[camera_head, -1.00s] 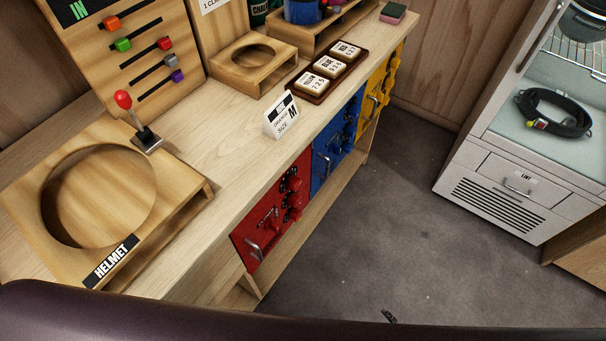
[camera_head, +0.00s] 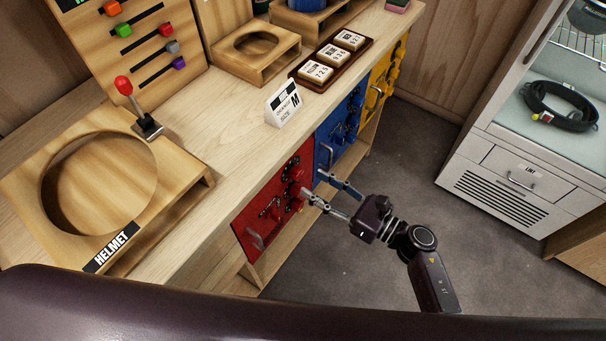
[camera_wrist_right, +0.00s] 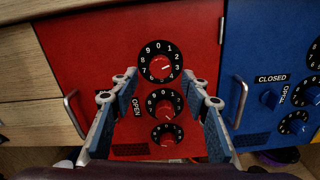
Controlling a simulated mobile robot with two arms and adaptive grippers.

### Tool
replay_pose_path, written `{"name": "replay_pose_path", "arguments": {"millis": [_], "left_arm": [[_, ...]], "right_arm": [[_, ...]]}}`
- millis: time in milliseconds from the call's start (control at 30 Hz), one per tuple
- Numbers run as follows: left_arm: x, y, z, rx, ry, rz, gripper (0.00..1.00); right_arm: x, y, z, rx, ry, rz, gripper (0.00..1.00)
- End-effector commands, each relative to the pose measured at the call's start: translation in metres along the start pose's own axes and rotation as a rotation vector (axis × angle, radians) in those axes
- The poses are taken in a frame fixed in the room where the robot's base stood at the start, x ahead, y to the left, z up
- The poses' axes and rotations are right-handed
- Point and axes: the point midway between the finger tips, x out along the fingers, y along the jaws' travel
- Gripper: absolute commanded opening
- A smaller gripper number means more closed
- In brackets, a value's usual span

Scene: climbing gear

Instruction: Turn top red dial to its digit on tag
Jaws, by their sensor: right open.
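The top red dial (camera_wrist_right: 160,63) sits highest of three stacked on the red door (camera_wrist_right: 80,50). Its white mark seems to point right, near the 3. The middle dial (camera_wrist_right: 165,105) and bottom dial (camera_wrist_right: 168,134) are below it. In the head view the dials are small, and the top one (camera_head: 296,173) is next to my right gripper (camera_head: 313,181). In the wrist view my right gripper (camera_wrist_right: 161,78) is open and empty, fingertips to the left and right of the top dial. Three numbered tags lie in a brown tray (camera_head: 297,79); their print is hard to read. My left gripper is out of view.
A door handle (camera_wrist_right: 74,115) is left of the dials. The blue door (camera_wrist_right: 265,50) with its own handle (camera_wrist_right: 239,103) is at right. A white size card (camera_head: 283,104) and helmet stand (camera_head: 190,200) are on the bench. The floor (camera_head: 400,160) is clear.

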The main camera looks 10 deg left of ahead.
Motion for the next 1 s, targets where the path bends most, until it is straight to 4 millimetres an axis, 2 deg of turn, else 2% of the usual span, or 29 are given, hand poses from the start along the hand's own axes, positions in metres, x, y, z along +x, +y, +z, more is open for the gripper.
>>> {"name": "replay_pose_path", "arguments": {"millis": [100,300,667,1000], "left_arm": [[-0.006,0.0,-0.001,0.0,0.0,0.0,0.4],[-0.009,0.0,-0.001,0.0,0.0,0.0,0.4],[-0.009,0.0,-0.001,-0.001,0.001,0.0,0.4],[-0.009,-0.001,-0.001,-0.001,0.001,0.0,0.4]], "right_arm": [[0.022,0.0,0.003,0.003,-0.003,-0.001,0.42],[0.044,0.0,0.001,0.003,-0.001,-0.001,0.42],[0.049,0.0,-0.001,0.004,0.0,-0.002,0.41],[0.049,-0.001,-0.001,0.004,0.0,-0.002,0.04]]}}
